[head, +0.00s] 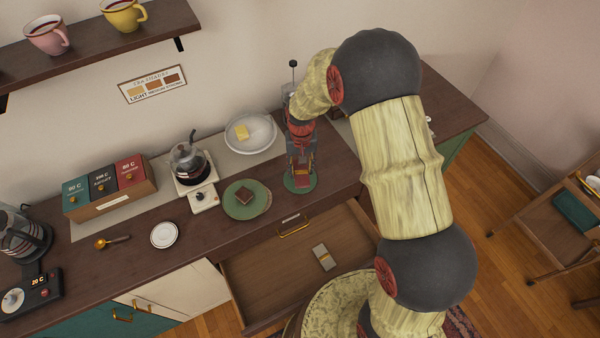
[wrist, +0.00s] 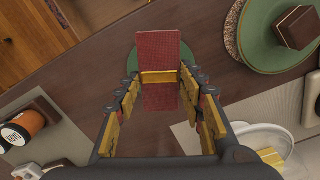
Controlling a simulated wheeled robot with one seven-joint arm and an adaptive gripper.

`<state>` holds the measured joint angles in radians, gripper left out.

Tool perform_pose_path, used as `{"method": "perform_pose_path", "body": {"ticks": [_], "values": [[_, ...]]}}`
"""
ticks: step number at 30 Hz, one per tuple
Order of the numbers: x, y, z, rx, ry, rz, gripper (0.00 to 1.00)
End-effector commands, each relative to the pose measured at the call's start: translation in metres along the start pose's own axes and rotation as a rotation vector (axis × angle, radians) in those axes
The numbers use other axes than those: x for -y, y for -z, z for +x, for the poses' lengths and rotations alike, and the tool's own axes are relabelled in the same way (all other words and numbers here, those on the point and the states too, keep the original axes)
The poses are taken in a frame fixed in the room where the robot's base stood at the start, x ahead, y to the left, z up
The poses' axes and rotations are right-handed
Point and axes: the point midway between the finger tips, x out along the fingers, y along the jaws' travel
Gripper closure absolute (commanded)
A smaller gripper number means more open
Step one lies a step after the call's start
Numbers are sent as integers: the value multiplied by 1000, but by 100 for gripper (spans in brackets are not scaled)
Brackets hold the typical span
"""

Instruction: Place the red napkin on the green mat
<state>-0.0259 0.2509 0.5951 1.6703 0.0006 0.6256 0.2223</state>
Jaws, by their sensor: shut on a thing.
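The red napkin (wrist: 158,52), a flat rectangle with a yellow band across it, is between the fingers of my gripper (wrist: 162,88) in the wrist view. My gripper is shut on it. In the head view the napkin (head: 303,179) shows just under my gripper (head: 301,163). The round green mat (wrist: 118,60) lies behind the napkin in the wrist view, partly hidden by it. In the head view the mat (head: 289,184) is on the dark counter below the gripper. I cannot tell whether the napkin touches the mat.
A green plate (head: 259,208) with a brown block (head: 244,195) sits just left of the mat. A white plate (head: 268,143) with a yellow piece is behind. A scale with a glass pot (head: 188,160) stands further left. An open drawer (head: 270,280) juts out in front.

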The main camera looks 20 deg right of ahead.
Motion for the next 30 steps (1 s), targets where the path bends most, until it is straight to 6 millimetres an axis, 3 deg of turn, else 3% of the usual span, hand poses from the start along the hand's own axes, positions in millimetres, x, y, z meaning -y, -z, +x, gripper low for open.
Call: {"method": "perform_pose_path", "body": {"ticks": [11,17,29,30], "values": [[2,20,26,1,0,-1,82],[2,19,52,1,0,-1,82],[2,20,57,-1,0,-1,82],[2,19,56,-1,0,-1,58]]}}
